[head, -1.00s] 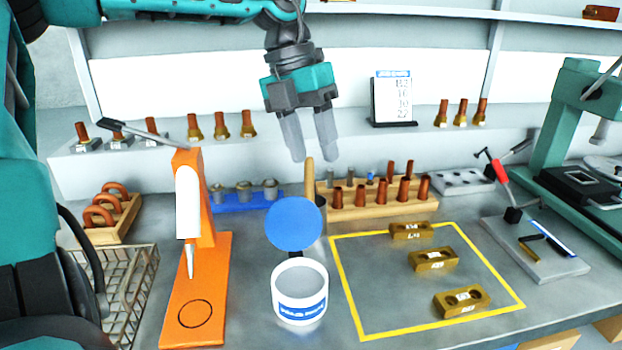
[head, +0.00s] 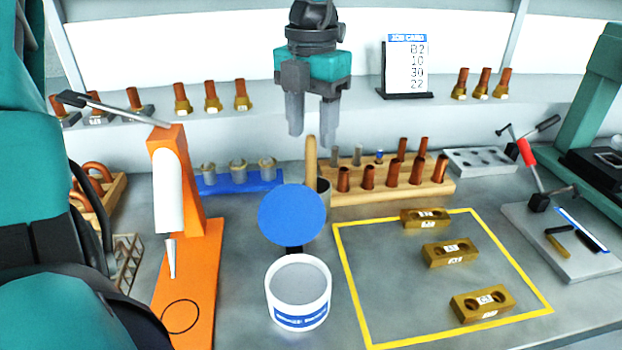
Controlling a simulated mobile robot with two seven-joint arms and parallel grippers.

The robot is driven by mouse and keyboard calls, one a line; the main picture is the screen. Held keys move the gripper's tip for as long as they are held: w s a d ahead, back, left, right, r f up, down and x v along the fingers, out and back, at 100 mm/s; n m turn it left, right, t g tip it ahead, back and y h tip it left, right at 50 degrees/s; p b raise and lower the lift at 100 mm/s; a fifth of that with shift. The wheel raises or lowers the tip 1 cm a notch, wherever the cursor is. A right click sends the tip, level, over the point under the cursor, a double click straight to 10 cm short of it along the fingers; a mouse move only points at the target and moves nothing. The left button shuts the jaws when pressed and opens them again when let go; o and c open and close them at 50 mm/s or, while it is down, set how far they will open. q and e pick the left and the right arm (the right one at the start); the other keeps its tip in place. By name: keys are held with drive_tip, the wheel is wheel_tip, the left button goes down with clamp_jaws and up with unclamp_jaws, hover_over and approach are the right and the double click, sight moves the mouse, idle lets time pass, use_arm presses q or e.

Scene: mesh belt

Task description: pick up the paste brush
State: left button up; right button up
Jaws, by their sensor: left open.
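The paste brush shows as an upright tan wooden handle (head: 311,160). My right gripper is not in view.
An open white tub (head: 298,292) stands in front of the lid. A wooden rack of copper pieces (head: 432,192) is close on the right. A blue rack (head: 240,182) and an orange stand (head: 190,270) are on the left. Brass blocks lie in a yellow outline.

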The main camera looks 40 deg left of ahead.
sight(311, 154)
use_arm(q)
drive_tip(key=f, duration=0.5)
drive_tip(key=shift+w+a+f, duration=0.1)
drive_tip(key=shift+a+f, duration=0.1)
drive_tip(key=shift+f, duration=0.1)
drive_tip(key=shift+c, duration=0.3)
clamp_jaws()
